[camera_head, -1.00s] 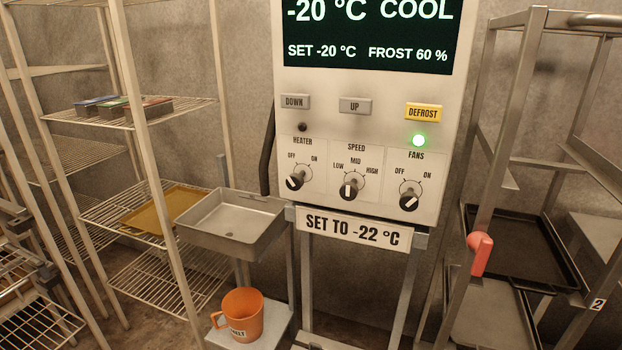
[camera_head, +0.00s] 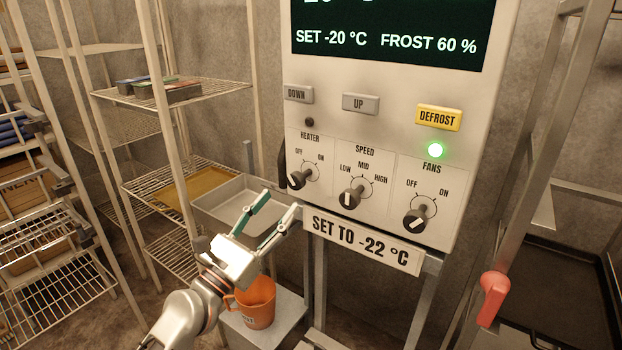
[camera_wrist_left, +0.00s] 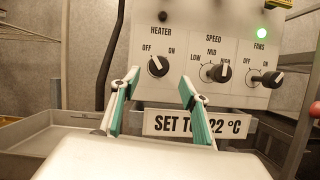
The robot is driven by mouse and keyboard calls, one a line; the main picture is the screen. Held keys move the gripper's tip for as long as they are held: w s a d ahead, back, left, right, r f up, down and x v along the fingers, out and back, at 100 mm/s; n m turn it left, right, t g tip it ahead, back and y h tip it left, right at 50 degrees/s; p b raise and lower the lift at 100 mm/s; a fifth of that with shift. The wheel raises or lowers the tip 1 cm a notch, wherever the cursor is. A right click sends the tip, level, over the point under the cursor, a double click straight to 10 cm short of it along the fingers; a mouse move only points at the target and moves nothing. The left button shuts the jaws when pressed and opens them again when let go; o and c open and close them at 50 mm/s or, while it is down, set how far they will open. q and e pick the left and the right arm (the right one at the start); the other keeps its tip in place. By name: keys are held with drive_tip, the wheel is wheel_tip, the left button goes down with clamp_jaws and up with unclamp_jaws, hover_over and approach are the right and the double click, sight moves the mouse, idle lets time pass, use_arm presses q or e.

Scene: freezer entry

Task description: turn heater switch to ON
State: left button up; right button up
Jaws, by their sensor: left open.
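The heater switch (camera_head: 298,180) is a black knob with a white mark, at the left of the panel's knob row. It also shows in the left wrist view (camera_wrist_left: 158,66), where its mark points up and left toward OFF. The small lamp (camera_head: 310,122) above the HEATER label is dark. My left gripper (camera_head: 277,207) is open and empty, below and left of the heater switch and apart from it. In the left wrist view its two green-padded fingers (camera_wrist_left: 160,84) point at the panel, with the heater switch above and between the tips. My right gripper is not in view.
The speed knob (camera_head: 352,198) and fans knob (camera_head: 416,219) sit to the right, with a green lamp (camera_head: 435,150) above FANS. A sign (camera_head: 362,244) hangs below the panel. A metal tray (camera_head: 222,208) and an orange mug (camera_head: 257,304) are near my left arm.

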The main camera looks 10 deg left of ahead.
sight(293, 182)
use_arm(q)
drive_tip(key=x, duration=0.2)
drive_tip(key=p+x, duration=0.1)
drive_tip(key=x, duration=0.1)
drive_tip(key=p+x, duration=0.1)
drive_tip(key=x, duration=0.2)
drive_tip(key=shift+a+r, duration=0.15)
drive_tip(key=shift+r, duration=0.15)
drive_tip(key=shift+w+d+r, duration=0.1)
drive_tip(key=shift+w+d, duration=0.15)
drive_tip(key=shift+w, duration=0.2)
drive_tip(key=c, duration=1.1)
